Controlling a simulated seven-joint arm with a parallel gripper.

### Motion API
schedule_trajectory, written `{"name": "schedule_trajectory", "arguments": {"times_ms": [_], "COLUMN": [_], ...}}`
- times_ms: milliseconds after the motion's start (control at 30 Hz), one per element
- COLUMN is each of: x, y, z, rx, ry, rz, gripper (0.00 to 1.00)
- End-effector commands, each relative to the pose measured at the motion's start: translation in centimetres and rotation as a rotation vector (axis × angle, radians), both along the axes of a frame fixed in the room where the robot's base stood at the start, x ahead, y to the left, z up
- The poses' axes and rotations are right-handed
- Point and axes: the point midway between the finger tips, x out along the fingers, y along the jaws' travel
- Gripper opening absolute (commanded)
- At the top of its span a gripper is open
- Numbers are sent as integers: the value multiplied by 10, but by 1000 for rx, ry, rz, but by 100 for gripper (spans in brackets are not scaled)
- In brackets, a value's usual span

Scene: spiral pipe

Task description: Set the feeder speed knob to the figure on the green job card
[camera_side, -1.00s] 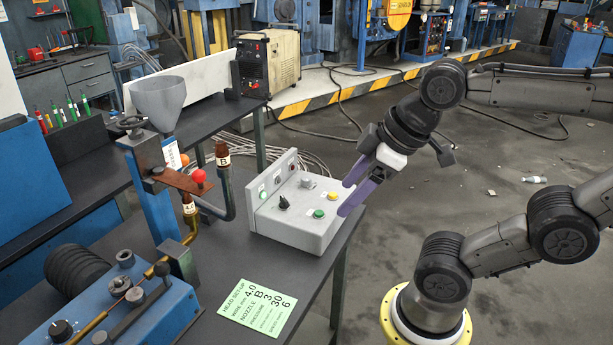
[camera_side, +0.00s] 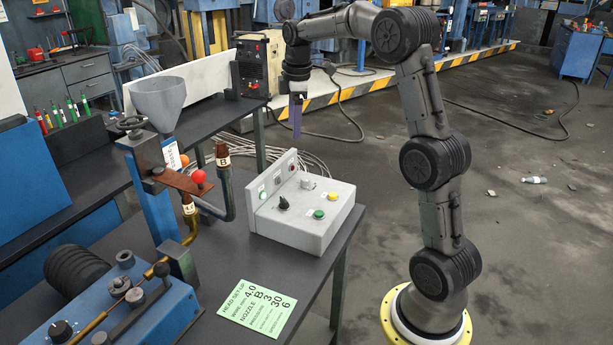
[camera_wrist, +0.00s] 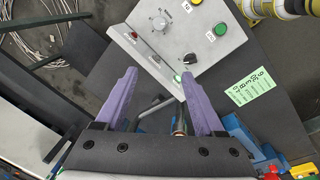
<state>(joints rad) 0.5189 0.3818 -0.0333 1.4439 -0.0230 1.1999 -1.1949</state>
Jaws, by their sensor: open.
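The green job card (camera_side: 257,306) lies flat on the dark table; it also shows in the wrist view (camera_wrist: 250,86). Its figures read 4.0, B, 3, 30 and 6; the small row labels are too blurred to read surely. The grey control box (camera_side: 318,233) carries a grey knob (camera_side: 307,183), which has a ring of scale marks in the wrist view (camera_wrist: 160,22), and a black knob (camera_side: 283,203). I cannot read which is labelled feeder speed, nor the settings. My gripper (camera_wrist: 157,73) is open and empty, pointing down behind and above the box (camera_side: 297,138).
The box also has a green button (camera_side: 319,213), a yellow button (camera_side: 332,196) and an upright back panel with lamps. Left of it stand a funnel (camera_side: 160,101), a bent pipe and a red ball (camera_side: 198,176). Cables lie behind the box. The space above the box is clear.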

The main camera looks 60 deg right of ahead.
Motion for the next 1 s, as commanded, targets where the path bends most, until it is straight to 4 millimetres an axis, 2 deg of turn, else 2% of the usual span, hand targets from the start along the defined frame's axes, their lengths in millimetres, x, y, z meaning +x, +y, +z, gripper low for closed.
{"name": "schedule_trajectory", "arguments": {"times_ms": [33,100,233,367,467,800,1000], "x": [0,-2,-10,-12,-12,-10,-9], "y": [-16,-30,-43,-46,-46,-49,-50], "z": [-17,-33,-54,-61,-74,-140,-172], "rx": [14,30,52,53,53,53,52], "ry": [24,49,82,83,84,84,81], "rz": [-29,-56,-89,-96,-95,-94,-94], "gripper": [71,71,71,71,71,71,71]}}
